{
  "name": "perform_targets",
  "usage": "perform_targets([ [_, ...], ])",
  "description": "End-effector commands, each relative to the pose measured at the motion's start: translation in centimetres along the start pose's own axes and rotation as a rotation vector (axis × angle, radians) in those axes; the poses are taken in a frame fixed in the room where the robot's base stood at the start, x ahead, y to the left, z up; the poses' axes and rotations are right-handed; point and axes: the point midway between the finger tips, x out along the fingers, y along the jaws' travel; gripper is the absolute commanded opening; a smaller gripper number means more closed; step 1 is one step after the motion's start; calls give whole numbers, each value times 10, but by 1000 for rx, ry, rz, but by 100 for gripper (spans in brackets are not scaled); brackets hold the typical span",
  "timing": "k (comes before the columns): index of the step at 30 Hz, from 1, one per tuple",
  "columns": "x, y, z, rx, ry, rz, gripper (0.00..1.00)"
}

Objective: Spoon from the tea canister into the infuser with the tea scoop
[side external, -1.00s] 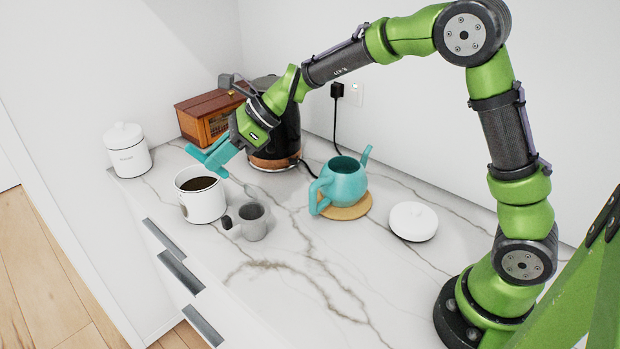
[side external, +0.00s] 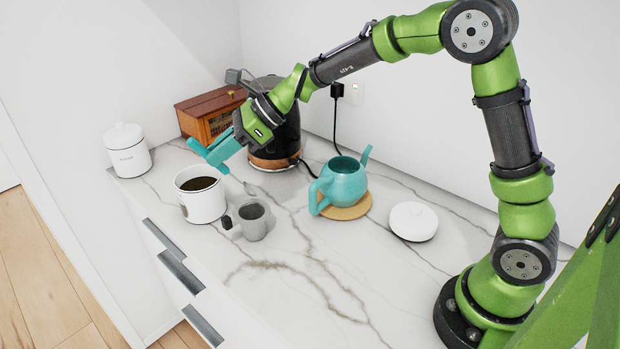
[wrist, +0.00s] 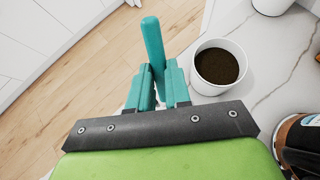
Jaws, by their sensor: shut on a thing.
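My gripper (side external: 222,153) is shut on the tea scoop, with its teal fingers clamped around the teal handle (wrist: 152,42). The scoop's small grey bowl (side external: 250,188) hangs down to the right of the tea canister, over or near the counter; its exact height and contents cannot be told. The tea canister (side external: 204,208) is white, open and upright, with dark tea inside; it also shows right of my fingers in the wrist view (wrist: 212,88). The infuser (side external: 254,229) is a small grey cup with a dark-tipped side handle, standing just right of the canister.
A teal teapot (side external: 345,187) stands open on a round wooden trivet (side external: 352,212). A white round lid (side external: 413,221) lies to its right. A dark kettle (side external: 285,140) and wooden box (side external: 208,112) stand behind my gripper. A lidded white canister (side external: 128,155) is far left. The front counter is clear.

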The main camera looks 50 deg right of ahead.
Motion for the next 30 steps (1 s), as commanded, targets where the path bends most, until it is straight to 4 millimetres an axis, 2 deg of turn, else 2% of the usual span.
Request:
perform_targets([
  [15,-29,0,41,-2,-1,-1,0],
  [30,-30,2,45,-4,19,3,0],
])
